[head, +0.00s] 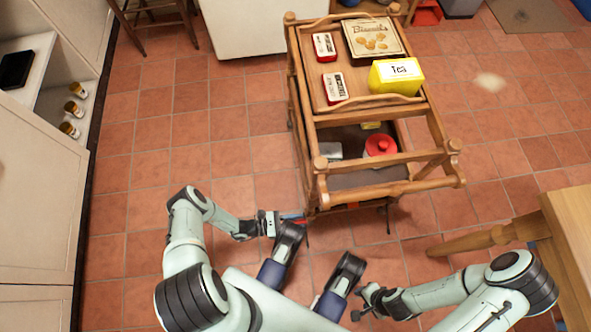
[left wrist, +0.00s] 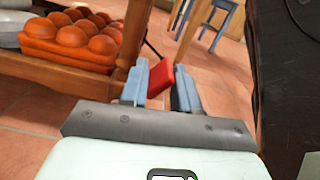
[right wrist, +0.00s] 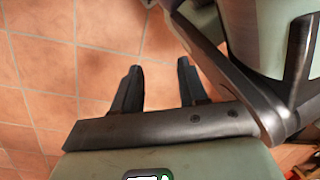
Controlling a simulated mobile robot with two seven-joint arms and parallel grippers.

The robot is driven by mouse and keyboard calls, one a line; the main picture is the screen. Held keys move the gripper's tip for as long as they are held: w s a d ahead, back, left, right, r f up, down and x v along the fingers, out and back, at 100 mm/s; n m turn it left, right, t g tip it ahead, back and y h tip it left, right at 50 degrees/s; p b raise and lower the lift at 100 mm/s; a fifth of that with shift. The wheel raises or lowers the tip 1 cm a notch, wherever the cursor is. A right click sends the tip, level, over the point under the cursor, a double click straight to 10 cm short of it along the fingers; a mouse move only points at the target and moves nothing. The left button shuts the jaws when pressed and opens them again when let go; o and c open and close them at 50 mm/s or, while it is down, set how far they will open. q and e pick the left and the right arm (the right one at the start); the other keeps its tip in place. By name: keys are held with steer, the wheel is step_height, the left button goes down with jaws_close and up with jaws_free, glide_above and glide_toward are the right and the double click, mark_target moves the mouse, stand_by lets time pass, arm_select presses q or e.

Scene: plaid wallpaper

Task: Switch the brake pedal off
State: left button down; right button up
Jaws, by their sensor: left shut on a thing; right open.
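The wooden trolley (head: 440,180) stands in front of me on the tiled floor. Its red brake pedal (left wrist: 160,77) sits low by a trolley leg and shows between the blue fingertips of my left gripper (left wrist: 160,85). In the head view my left gripper (head: 287,218) reaches the bottom left front corner of the trolley, shut on the pedal. My arm parts hide some of that corner. My right gripper (right wrist: 156,75) is open and empty above bare floor; it also shows low in the head view (head: 362,298).
The trolley carries a yellow tea tin (head: 397,78), a biscuit tin (head: 372,38) and red-and-white boxes (head: 325,46) on top. A red-lidded pot (head: 380,146) and a crate of eggs (left wrist: 65,55) are lower. A wooden table (head: 570,225) is at right, white cabinets (head: 40,200) at left.

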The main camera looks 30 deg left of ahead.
arm_select(q)
steer(key=shift+w+a+f+n+b, duration=0.2)
steer(key=shift+a+n+b, duration=0.15)
steer(key=shift+n, duration=0.45)
arm_select(e)
steer(key=shift+s+f, duration=0.35)
steer(key=shift+s, duration=0.3)
arm_select(q)
steer(key=c, duration=1)
jaws_free()
steer(key=o, duration=0.3)
steer(key=shift+r, duration=0.1)
steer(key=p+v, duration=0.1)
steer(key=v, duration=1.2)
steer(key=shift+s+a, duration=0.15)
arm_select(e)
steer(key=shift+w+r, duration=0.25)
steer(key=shift+w, duration=0.2)
steer(key=shift+w+r, duration=0.2)
steer(key=shift+w, duration=0.25)
